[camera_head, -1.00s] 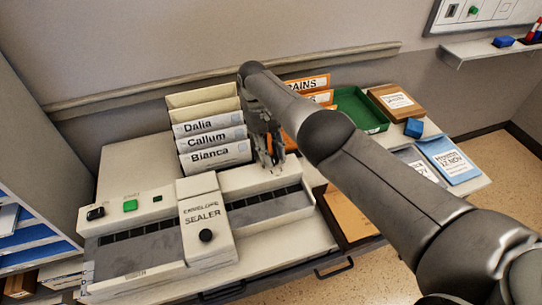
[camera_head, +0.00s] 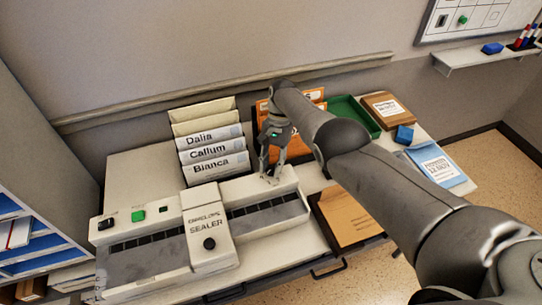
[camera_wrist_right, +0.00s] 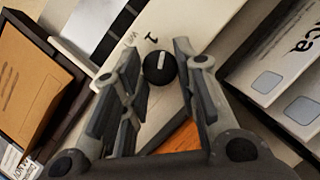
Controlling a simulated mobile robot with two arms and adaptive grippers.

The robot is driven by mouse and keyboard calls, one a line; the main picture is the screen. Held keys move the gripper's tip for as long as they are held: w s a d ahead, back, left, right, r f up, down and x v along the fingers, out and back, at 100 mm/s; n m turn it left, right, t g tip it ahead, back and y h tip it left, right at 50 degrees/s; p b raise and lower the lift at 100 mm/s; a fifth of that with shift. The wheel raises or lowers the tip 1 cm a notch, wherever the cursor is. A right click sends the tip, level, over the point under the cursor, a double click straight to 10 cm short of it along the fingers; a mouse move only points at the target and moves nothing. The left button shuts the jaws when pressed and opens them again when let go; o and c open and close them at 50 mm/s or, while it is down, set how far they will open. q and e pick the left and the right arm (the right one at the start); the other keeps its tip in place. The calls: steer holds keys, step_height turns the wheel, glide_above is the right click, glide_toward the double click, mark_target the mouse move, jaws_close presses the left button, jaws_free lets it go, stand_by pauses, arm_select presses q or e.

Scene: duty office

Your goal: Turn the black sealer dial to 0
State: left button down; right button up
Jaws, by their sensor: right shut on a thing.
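The envelope sealer (camera_head: 255,223) is a long cream machine on the desk. A round black knob (camera_head: 209,244) sits on its front block, away from my grippers. My right gripper (camera_head: 270,176) is at the sealer's far right end, fingers pointing down. In the right wrist view, a black dial (camera_wrist_right: 159,68) with a white line lies between the fingers of my right gripper (camera_wrist_right: 157,90), which is shut on it. The line points roughly up in that picture, near a printed 1. I see no 0. In the head view the gripper hides this dial. My left gripper is out of view.
A brown tray (camera_head: 345,216) lies right of the sealer. A blue folder (camera_head: 440,165) lies farther right.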

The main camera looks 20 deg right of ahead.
steer(key=m+p, duration=0.1)
steer(key=p, duration=0.1)
steer(key=m+y+p, duration=0.1)
steer(key=m+p, duration=0.1)
steer(key=shift+s+d+r+t, duration=0.1)
steer(key=shift+r+t, duration=0.25)
steer(key=shift+t, duration=0.05)
steer(key=shift+f+m+t+p, duration=0.25)
steer(key=shift+m+t+p, duration=0.25)
steer(key=shift+m+p, duration=0.9)
steer(key=o, duration=1.1)
steer(key=shift+c, duration=0.2)
steer(key=v, duration=1.2)
steer(key=shift+d, duration=0.15)
steer(key=shift+f, duration=0.1)
